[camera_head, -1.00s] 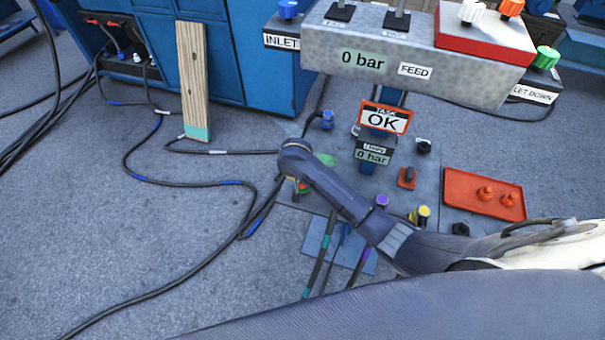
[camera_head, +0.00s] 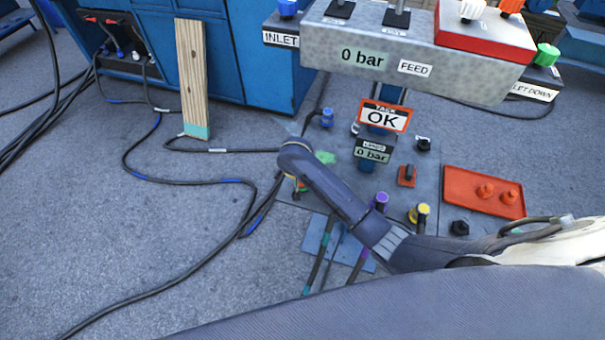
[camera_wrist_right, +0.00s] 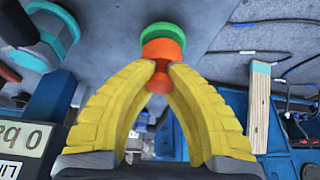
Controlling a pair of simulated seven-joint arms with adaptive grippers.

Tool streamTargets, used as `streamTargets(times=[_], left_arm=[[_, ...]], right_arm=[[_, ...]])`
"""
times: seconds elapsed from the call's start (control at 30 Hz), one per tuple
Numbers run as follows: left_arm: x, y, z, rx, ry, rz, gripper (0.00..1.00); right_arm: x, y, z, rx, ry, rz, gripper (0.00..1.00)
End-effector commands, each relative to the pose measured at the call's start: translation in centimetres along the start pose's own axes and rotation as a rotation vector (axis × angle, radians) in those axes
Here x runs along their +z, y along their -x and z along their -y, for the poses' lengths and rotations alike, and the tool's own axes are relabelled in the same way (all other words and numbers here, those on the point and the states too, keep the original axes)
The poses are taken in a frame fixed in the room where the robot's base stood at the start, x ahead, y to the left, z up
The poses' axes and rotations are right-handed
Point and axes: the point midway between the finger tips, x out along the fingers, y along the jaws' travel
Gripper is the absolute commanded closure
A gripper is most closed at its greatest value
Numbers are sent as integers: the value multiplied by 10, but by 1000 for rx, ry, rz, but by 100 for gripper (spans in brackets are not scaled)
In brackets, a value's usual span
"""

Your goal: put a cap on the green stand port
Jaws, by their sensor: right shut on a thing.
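My right gripper (camera_wrist_right: 165,72) has yellow fingers and is shut on an orange cap (camera_wrist_right: 162,48), gripping its narrow knob. The cap's wide end is against or just in front of a green ring, the green stand port (camera_wrist_right: 163,31). I cannot tell whether the cap is fully seated. In the head view my right arm comes in from the right and covers most of the gripper. Only a small bit of orange and green shows below its end. My left gripper is in neither view.
A red tray (camera_head: 456,200) with two orange caps stands on the right. Blue (camera_head: 327,117), purple (camera_head: 381,201) and yellow (camera_head: 420,213) ports stand nearby. The gauge stand (camera_head: 372,150) reads 0 bar under an OK sign.

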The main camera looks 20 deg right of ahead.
Motion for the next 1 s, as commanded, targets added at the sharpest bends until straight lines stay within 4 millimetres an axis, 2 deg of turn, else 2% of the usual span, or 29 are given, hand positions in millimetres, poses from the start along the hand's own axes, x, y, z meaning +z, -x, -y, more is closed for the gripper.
streamTargets(times=[0.3, 0.33, 0.53, 0.83, 1.0], left_arm=[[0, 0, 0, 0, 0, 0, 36], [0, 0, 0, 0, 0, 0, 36], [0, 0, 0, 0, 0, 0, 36], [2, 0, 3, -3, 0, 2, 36], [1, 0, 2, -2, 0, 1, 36]], right_arm=[[2, -5, 0, 0, -1, 1, 100], [2, -5, 0, 0, -1, 1, 85], [2, -5, 0, 0, 0, 0, 62], [2, -3, 1, -2, -1, 0, 62], [2, 13, 2, -5, -1, 1, 62]])
